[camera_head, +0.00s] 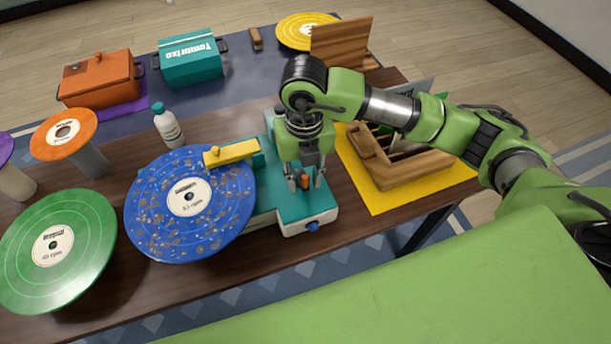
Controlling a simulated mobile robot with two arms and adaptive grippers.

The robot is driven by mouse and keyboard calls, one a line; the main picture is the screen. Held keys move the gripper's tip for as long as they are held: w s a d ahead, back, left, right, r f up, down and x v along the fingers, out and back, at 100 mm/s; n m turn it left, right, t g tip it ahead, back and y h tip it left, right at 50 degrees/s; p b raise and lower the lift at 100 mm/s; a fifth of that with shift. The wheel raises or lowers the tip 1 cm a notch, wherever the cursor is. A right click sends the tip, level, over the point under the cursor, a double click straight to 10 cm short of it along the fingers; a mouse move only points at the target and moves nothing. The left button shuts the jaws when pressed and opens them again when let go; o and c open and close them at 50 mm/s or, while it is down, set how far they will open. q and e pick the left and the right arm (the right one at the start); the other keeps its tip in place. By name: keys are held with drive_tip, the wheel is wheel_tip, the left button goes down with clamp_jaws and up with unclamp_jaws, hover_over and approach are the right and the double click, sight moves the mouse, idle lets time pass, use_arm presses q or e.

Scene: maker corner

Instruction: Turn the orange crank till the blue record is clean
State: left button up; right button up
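The blue record (158,222) lies on a teal and white machine (267,203), with brown specks scattered over its surface around the white label. A yellow bar (231,153) reaches over the record's upper right edge. The orange crank (305,182) shows as a small orange knob on top of the machine, right of the record. My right gripper (305,180) points down over the crank, a finger on each side of the knob. The fingers look apart, with gaps beside the knob. The rest of the crank is hidden by the gripper. My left gripper is not in view.
A green record (85,250) and an orange record (80,128) on stands are at left. A white bottle (168,127) stands behind the blue record. A wooden rack (400,178) on a yellow mat (380,205) is right. Orange (98,85) and teal (190,65) boxes stand farther back.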

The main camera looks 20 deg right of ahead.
idle(0.3)
wheel_tip(320, 180, up, 12)
idle(0.4)
idle(1.2)
